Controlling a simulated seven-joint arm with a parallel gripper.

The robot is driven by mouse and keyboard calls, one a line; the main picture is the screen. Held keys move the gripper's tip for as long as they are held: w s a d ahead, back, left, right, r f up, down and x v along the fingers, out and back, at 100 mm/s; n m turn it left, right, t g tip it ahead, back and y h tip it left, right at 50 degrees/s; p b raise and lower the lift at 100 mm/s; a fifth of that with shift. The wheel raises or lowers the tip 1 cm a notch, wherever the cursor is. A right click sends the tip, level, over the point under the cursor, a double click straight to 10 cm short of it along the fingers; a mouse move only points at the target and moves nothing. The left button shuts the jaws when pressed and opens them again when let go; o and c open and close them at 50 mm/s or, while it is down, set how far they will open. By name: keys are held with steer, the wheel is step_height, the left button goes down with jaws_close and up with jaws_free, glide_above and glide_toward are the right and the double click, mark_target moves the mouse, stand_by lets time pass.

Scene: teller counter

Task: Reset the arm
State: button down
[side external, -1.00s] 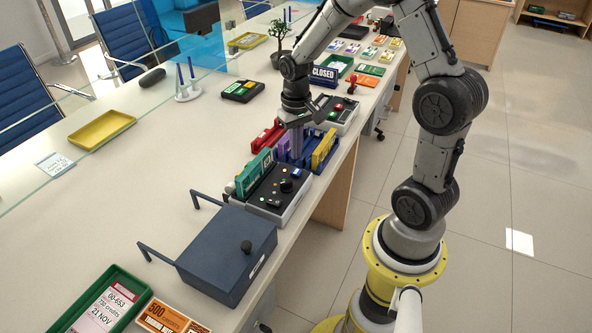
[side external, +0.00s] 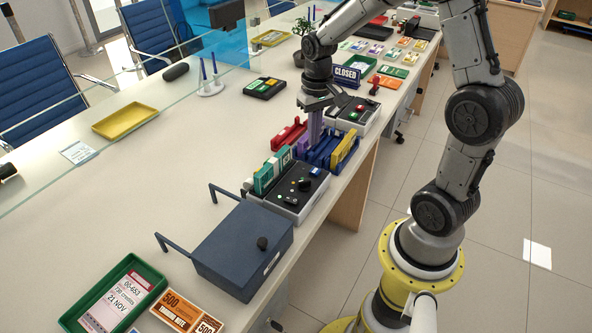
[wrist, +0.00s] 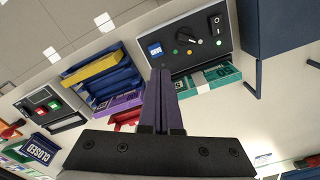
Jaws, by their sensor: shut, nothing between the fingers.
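My gripper (side external: 314,138) points down above the counter beside the blue rack, its purple-grey fingers shut together with nothing between them. In the wrist view the closed fingers (wrist: 162,92) reach up between the rack and the control box. The blue rack (side external: 322,158) holds a yellow bundle (side external: 344,150). A purple bundle (wrist: 119,103) lies at the rack's near side in the wrist view, partly hidden by the fingers. A red holder (side external: 288,134) stands just left of the rack. I cannot tell the exact height of the fingertips.
A black-topped control box (side external: 298,187) with a green bundle (side external: 270,172) stands in front of the rack. A dark blue box (side external: 240,250) with handles is nearer. A CLOSED sign (side external: 346,74) and button box (side external: 354,112) stand behind. The counter's left part is mostly clear.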

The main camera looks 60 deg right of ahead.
steer(key=s+a+r+n+t, duration=0.35)
steer(key=a+r, duration=0.45)
steer(key=r, duration=0.4)
steer(key=s+a+n+t, duration=0.2)
steer(key=s+a, duration=0.2)
steer(key=s, duration=0.8)
steer(key=shift+a+r, duration=0.25)
steer(key=shift+a, duration=0.15)
steer(key=shift+s, duration=0.1)
stand_by(0.5)
